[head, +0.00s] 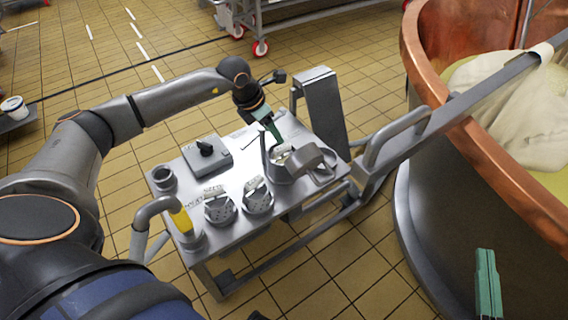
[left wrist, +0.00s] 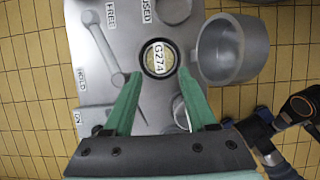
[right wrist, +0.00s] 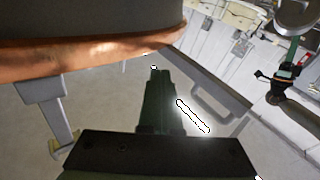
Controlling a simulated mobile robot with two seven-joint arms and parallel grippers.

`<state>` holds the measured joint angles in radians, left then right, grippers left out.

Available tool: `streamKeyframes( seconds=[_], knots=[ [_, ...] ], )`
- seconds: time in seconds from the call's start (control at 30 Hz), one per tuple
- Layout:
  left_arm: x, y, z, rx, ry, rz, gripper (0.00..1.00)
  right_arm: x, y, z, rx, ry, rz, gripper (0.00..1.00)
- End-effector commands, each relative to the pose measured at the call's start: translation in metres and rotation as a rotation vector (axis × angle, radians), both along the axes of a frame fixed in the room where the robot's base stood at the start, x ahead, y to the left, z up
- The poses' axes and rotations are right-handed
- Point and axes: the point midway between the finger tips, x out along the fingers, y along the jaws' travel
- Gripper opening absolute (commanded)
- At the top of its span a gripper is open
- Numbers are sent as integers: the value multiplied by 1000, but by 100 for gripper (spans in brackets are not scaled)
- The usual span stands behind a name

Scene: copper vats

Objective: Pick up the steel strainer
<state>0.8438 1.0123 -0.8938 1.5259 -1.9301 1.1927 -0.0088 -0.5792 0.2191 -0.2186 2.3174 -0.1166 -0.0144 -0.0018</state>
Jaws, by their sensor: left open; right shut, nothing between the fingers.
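Two perforated steel cups sit side by side near the front of the steel cart, a left one (head: 220,208) and a right one (head: 257,197); I cannot tell which piece is the steel strainer. My left gripper (head: 277,137) is open above the cart's right part, apart from those cups. In the left wrist view its fingers (left wrist: 155,100) point at a round labelled piece (left wrist: 159,58), with nothing held. A plain steel cup (left wrist: 232,48) is beside it. My right gripper (head: 486,258) is shut and empty beside the copper vat; it also shows in the right wrist view (right wrist: 158,75).
The cart top (head: 188,178) also carries a grey box with a black knob (head: 206,149) and a yellow-marked piece (head: 181,219). A tall steel block (head: 323,105) stands behind. The copper vat (head: 500,165) and a sloping steel rail (head: 450,110) are on the right.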

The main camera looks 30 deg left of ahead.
Motion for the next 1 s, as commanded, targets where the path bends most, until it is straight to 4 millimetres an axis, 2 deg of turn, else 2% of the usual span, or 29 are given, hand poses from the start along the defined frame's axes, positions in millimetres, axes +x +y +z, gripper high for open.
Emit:
streamKeyframes(
  seconds=[0.03,0.13,0.4,0.7,0.8,1.0],
  knots=[
    [3,-1,-9,-1,1,1,57,-1,0,7,-1,-38,5,0],
    [6,-3,-17,-1,0,1,57,-2,1,21,0,-93,12,0],
    [11,-5,-29,-2,0,0,57,-6,3,39,0,-171,22,0],
    [22,-8,-60,-3,0,0,57,-27,8,94,-1,-419,65,0],
    [25,-9,-66,-2,0,-1,57,-34,9,106,0,-477,75,0],
    [27,-9,-70,-2,-1,0,57,-39,10,115,-1,-518,83,0]
  ],
)
